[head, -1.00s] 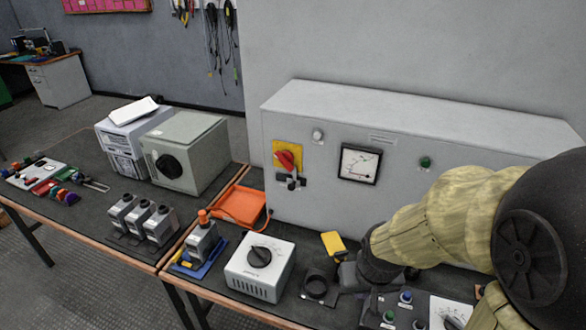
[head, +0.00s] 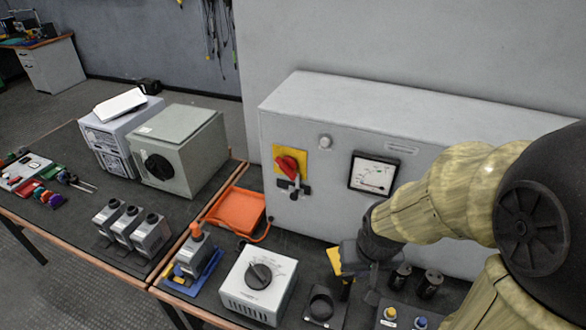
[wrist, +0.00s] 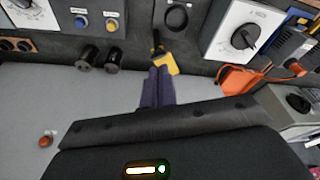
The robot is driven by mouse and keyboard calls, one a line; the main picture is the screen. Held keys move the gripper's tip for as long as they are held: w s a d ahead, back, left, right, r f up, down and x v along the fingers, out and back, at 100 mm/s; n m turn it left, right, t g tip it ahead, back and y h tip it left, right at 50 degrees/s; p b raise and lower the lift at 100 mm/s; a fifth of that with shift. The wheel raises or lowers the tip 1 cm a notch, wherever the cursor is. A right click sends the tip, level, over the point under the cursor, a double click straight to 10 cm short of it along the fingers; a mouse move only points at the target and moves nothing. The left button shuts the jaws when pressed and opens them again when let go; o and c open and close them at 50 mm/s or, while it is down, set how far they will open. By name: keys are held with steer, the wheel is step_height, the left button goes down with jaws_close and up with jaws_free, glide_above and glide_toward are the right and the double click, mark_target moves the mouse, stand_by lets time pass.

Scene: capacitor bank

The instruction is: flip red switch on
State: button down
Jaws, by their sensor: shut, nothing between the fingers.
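The red rotary switch (head: 288,165) sits on a yellow plate on the front of the grey cabinet, near its left end. A dark latch with a padlock-like piece hangs just below it. My gripper (head: 346,288) is below and to the right of the switch, in front of the cabinet and apart from it. Its fingers point down toward the bench and are shut and empty. In the wrist view the shut fingers (wrist: 158,86) are in line with a yellow tag (wrist: 166,64). The switch does not show in the wrist view.
The grey cabinet (head: 330,215) carries a round knob and an analog meter (head: 374,173). On the bench stand a white dial box (head: 259,285), a black round socket (head: 322,305), an orange tray (head: 238,211) and a control panel with buttons. Space directly before the switch looks clear.

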steer(key=shift+w, duration=0.1)
stand_by(0.3)
steer(key=w+a+r+m+t+h, duration=0.1)
steer(key=w+a+r+m+t, duration=0.1)
steer(key=w+a+m+t, duration=0.3)
steer(key=w+a+r+m+t+h, duration=0.2)
steer(key=w+a+m+t, duration=0.4)
steer(key=w, duration=0.7)
steer(key=shift+w+a+r+m+t, duration=0.15)
steer(key=shift+w+a+m+t, duration=0.2)
steer(key=shift+a+t, duration=0.6)
steer(key=shift+s, duration=0.1)
